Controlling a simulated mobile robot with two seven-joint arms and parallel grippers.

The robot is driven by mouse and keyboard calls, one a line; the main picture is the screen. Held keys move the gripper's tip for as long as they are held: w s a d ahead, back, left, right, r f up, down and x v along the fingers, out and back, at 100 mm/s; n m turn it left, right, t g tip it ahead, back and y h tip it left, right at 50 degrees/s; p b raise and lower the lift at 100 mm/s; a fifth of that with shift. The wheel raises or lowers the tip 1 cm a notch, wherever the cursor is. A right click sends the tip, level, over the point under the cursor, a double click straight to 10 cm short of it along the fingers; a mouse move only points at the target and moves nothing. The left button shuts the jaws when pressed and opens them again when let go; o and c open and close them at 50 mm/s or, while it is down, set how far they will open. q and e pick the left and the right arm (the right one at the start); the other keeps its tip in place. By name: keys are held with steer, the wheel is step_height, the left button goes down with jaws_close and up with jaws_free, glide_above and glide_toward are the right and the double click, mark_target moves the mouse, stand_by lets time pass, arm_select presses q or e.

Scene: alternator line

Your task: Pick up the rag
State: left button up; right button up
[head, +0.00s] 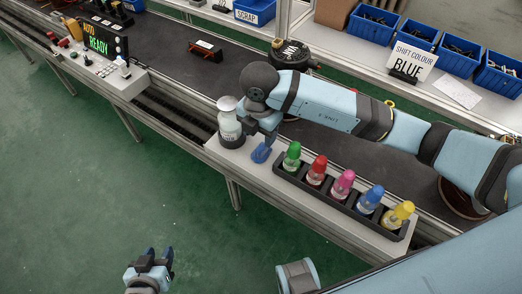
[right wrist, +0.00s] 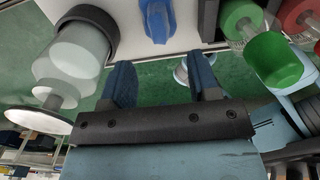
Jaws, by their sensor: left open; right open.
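A small crumpled blue rag (head: 261,154) lies on the pale ledge of the line, between a clear bottle and the rack of coloured bottles. In the right wrist view the rag (right wrist: 156,20) shows at the top, beyond and between the fingertips. My right gripper (head: 260,137) is open above the ledge, close to the rag; its two dark blue fingers (right wrist: 163,76) are apart with nothing between them. Its arm hides part of the conveyor. My left gripper (head: 154,254) is open and empty, low over the green floor, far from the rag.
The clear bottle (head: 229,128) with a pale disc top stands left of my right gripper. A black rack (head: 341,207) of several coloured bottles stands right of it. A control box (head: 112,83) is further left. Blue bins (head: 459,56) line the back shelf.

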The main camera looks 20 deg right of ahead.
mark_target(262, 145)
step_height(262, 145, down, 2)
steer(key=shift+w+f, duration=0.1)
steer(key=shift+w+d+f, duration=0.1)
steer(key=shift+d+f, duration=0.05)
steer(key=shift+f, duration=0.75)
steer(key=shift+w+d+f, duration=0.1)
steer(key=shift+d+f, duration=0.05)
steer(key=shift+f, duration=0.7)
steer(key=shift+w+d+f, duration=0.1)
steer(key=shift+d+f, duration=0.05)
steer(key=shift+f, duration=0.75)
steer(key=shift+c, duration=0.4)
steer(key=c, duration=0.9)
